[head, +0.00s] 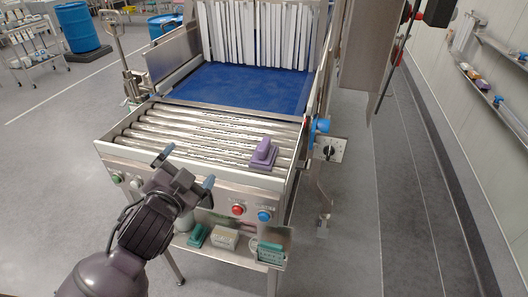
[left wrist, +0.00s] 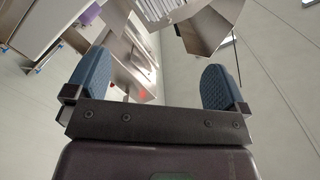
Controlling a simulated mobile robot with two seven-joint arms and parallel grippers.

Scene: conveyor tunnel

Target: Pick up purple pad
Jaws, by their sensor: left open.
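The purple pad (head: 263,153) sits on the metal rollers (head: 205,135) near the front right corner of the conveyor. It has a raised grip on top of a flat base. My left gripper (head: 189,168) is in front of the conveyor's front edge, to the left of the pad and apart from it. Its blue fingertips are spread, with nothing between them. In the left wrist view the open fingers (left wrist: 156,85) also show empty, and a purple patch, perhaps the pad (left wrist: 86,5), shows at the upper left. My right gripper is not in view.
A low shelf (head: 225,250) under the conveyor front holds green and beige pads. Red and blue buttons (head: 252,213) are on the front panel. Side rails flank the rollers, with a blue belt (head: 240,88) and strip curtain behind. Open floor lies at right.

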